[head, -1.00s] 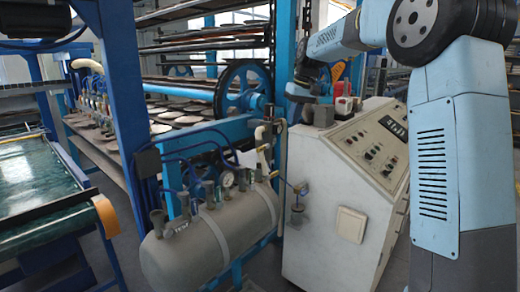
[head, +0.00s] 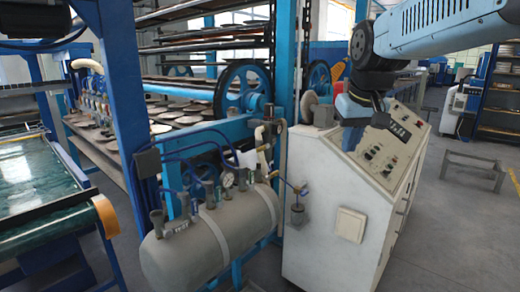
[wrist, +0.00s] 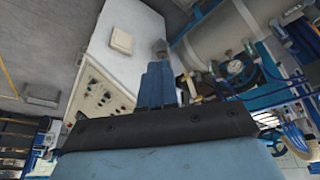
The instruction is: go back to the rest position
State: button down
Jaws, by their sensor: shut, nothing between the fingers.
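My gripper shows in the wrist view as two blue fingers (wrist: 157,84) closed together, with nothing visible between them. In the head view my arm comes in from the upper right, and its dark wrist end hangs just above the back of the white control cabinet (head: 325,190). The cabinet's sloped panel with buttons (head: 383,160) is partly covered by my wrist. The cabinet also shows upside down in the wrist view (wrist: 125,45).
A grey tank (head: 215,232) with valves and gauges stands left of the cabinet. A blue post (head: 120,100) and a rack of plates (head: 180,118) are behind it. A green conveyor (head: 45,190) is at far left. The floor right of the cabinet (head: 450,225) is mostly open.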

jog(key=s+d+f, duration=0.1)
jog(key=s+f, duration=0.2)
jog(key=s, duration=0.3)
jog(key=s+d+f+m+t, duration=0.1)
jog(key=s+d+f, duration=0.1)
jog(key=s+f, duration=0.2)
jog(key=s, duration=0.3)
jog(key=shift+d+m, duration=0.3)
